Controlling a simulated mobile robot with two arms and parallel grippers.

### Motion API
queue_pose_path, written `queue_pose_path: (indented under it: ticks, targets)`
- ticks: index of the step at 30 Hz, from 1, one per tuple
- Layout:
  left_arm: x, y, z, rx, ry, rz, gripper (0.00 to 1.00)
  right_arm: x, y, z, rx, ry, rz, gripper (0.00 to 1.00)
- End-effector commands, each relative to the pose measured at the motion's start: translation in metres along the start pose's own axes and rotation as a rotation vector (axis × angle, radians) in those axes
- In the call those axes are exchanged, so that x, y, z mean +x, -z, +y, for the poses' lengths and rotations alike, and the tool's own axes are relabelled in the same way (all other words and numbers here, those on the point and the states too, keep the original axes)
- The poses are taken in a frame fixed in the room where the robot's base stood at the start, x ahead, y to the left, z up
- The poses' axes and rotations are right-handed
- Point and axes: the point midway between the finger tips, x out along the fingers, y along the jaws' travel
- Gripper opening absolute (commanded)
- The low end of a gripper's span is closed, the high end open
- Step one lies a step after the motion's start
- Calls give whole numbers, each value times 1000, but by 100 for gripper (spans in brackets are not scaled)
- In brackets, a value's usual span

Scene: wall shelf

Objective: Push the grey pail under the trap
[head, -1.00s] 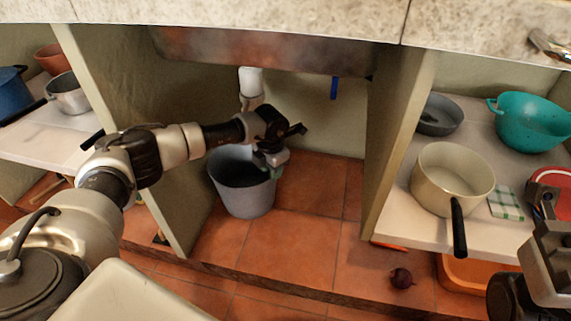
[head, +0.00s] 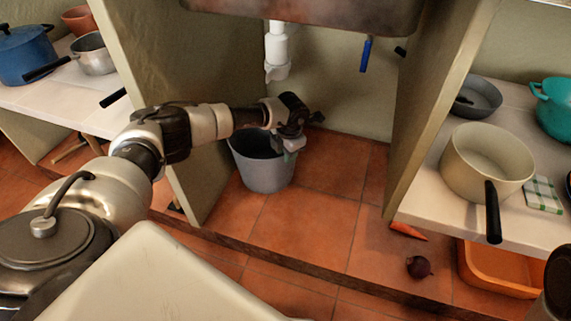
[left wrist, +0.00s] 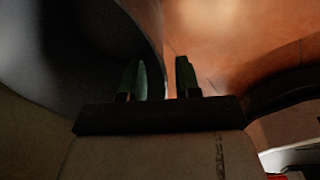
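The grey pail (head: 262,172) stands upright on the tiled floor in the bay under the sink. The white trap (head: 277,55) hangs from the sink above it. In the head view the pail is lower and slightly left of the trap; I cannot tell whether it is directly beneath. My left gripper (head: 291,150) is at the right side of the pail's rim and hides part of it. In the left wrist view its two green fingers (left wrist: 162,80) are apart, with the pail's wall edge (left wrist: 150,35) between them. My right gripper is not in view.
Upright panels stand left (head: 160,100) and right (head: 435,100) of the bay. A cream saucepan (head: 487,165) stands on the right shelf. The floor right of the pail is clear.

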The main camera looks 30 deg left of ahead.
Motion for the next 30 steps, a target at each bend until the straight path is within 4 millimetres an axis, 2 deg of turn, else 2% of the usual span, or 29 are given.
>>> queue_pose_path:
  ticks: [1, 6, 19, 20, 26, 30]
  targets:
    - [14, 0, -1, -1, 0, 1, 33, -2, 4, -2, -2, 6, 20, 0]
    - [32, 0, 0, 0, 0, 1, 33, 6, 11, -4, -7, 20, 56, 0]
    - [38, 0, 0, 0, 1, 0, 33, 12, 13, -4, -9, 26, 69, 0]
    - [38, 0, 0, 0, 1, 0, 31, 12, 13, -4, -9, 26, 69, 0]
    - [38, 0, 0, 0, 1, 0, 1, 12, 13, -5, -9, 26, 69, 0]
    - [38, 0, 0, 0, 1, 0, 0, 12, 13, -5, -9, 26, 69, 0]
